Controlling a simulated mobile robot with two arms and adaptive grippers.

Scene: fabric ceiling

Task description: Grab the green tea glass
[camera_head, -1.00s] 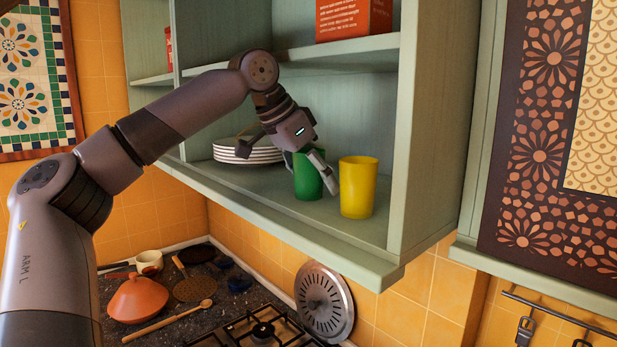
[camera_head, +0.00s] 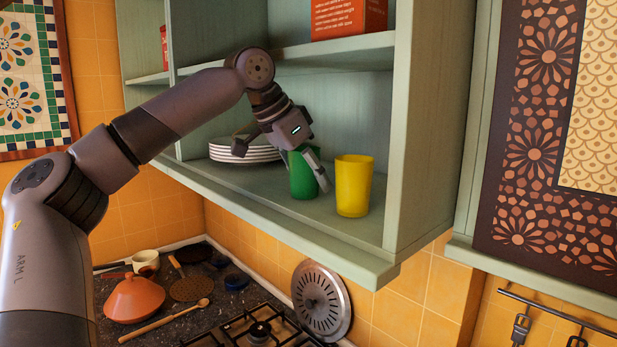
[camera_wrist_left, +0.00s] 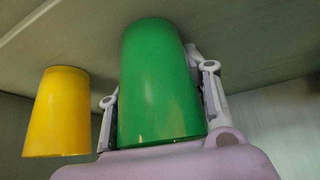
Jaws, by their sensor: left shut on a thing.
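The green tea glass (camera_head: 302,178) stands upright on the lower shelf of the green cabinet. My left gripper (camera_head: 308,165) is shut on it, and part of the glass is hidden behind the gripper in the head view. In the left wrist view the green glass (camera_wrist_left: 158,85) fills the space between the two fingers of my left gripper (camera_wrist_left: 160,95), one finger on each side. My right gripper is in neither view.
A yellow glass (camera_head: 353,187) stands close to the right of the green one. A stack of white plates (camera_head: 245,150) is to the left on the same shelf (camera_head: 330,222). The cabinet's right side wall (camera_head: 415,140) and the upper shelf (camera_head: 340,50) bound the space. A stove (camera_head: 258,330) lies below.

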